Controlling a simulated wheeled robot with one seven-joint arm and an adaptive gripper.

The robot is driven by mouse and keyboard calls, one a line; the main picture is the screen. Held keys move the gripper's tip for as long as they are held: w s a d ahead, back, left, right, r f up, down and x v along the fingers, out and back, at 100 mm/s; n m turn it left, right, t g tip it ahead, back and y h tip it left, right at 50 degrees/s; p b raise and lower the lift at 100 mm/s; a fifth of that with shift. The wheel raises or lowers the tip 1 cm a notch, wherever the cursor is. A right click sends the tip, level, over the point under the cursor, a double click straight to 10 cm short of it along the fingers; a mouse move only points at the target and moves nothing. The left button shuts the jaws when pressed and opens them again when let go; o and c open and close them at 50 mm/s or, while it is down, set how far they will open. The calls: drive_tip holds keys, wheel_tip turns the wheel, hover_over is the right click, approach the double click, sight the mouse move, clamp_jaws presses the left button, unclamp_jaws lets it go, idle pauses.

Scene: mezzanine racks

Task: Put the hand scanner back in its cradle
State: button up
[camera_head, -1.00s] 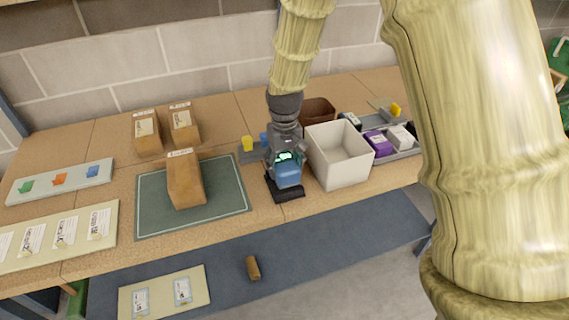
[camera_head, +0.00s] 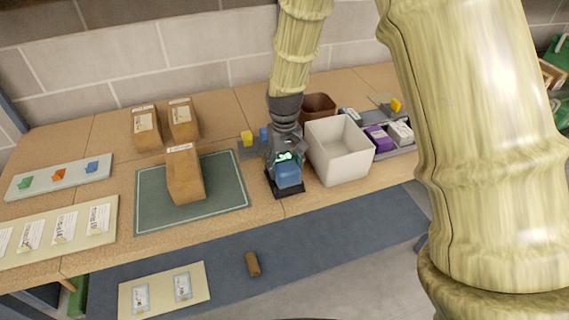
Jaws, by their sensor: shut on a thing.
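The hand scanner (camera_head: 288,176) is a blue block-like device. It sits at the black cradle (camera_head: 287,191), a dark base on the bench just left of the white bin. My gripper (camera_head: 287,158) comes down from above and is shut on the scanner. The gripper hides the scanner's upper part. The scanner looks upright, low over or in the cradle; I cannot tell whether it is fully seated.
The white bin (camera_head: 342,152) stands close to the right of my gripper, with a brown bin (camera_head: 318,106) behind. A brown paper bag (camera_head: 185,174) stands on the green mat (camera_head: 222,184) to the left. A yellow item (camera_head: 247,138) is behind the gripper.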

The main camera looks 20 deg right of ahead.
drive_tip(key=o, duration=1.3)
